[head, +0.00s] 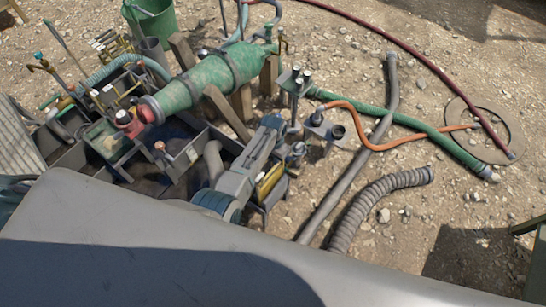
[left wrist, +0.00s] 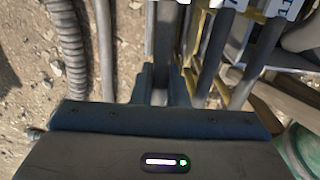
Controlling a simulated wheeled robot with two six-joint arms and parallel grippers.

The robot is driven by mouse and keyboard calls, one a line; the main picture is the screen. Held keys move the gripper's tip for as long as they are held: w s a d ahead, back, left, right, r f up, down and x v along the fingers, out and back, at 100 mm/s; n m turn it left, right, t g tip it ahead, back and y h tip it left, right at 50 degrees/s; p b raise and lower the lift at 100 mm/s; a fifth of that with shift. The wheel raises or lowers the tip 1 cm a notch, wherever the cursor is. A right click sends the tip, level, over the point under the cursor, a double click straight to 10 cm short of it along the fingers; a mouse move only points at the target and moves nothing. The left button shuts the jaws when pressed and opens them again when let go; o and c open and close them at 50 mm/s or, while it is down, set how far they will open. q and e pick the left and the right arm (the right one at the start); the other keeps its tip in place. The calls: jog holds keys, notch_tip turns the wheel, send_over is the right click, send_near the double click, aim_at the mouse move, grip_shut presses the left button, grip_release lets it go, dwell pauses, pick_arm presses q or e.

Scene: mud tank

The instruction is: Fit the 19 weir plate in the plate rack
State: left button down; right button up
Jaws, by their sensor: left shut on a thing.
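My left arm (head: 240,178) reaches from the bottom of the head view to the middle of the tank gear; its fingertips are hard to make out there. In the left wrist view my left gripper (left wrist: 161,88) is shut on a narrow grey plate (left wrist: 165,42), seen edge-on between the fingers. I cannot read a number on it. The plate rack (left wrist: 188,75), with yellowish parts, is just right of and beyond the fingers. Several grey plates with white number labels (left wrist: 284,8) stand there. I cannot tell whether the held plate touches the rack. My right gripper is not in view.
A green cone-shaped vessel (head: 205,82) lies across timber supports left of my arm. A grey pipe (head: 345,185) and a ribbed hose (head: 375,205) lie on the gravel to the right. Green and orange hoses run toward a flat ring (head: 485,130). A green bucket (head: 150,22) stands at the back.

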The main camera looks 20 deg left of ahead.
pick_arm(q)
jog(key=shift+f+b, duration=0.4)
jog(key=shift+f, duration=0.2)
dwell(0.4)
jog(key=c, duration=1.4)
grip_release()
jog(key=shift+o, duration=0.3)
notch_tip(320, 180, up, 11)
jog(key=shift+f+p, duration=0.1)
jog(key=shift+p, duration=0.4)
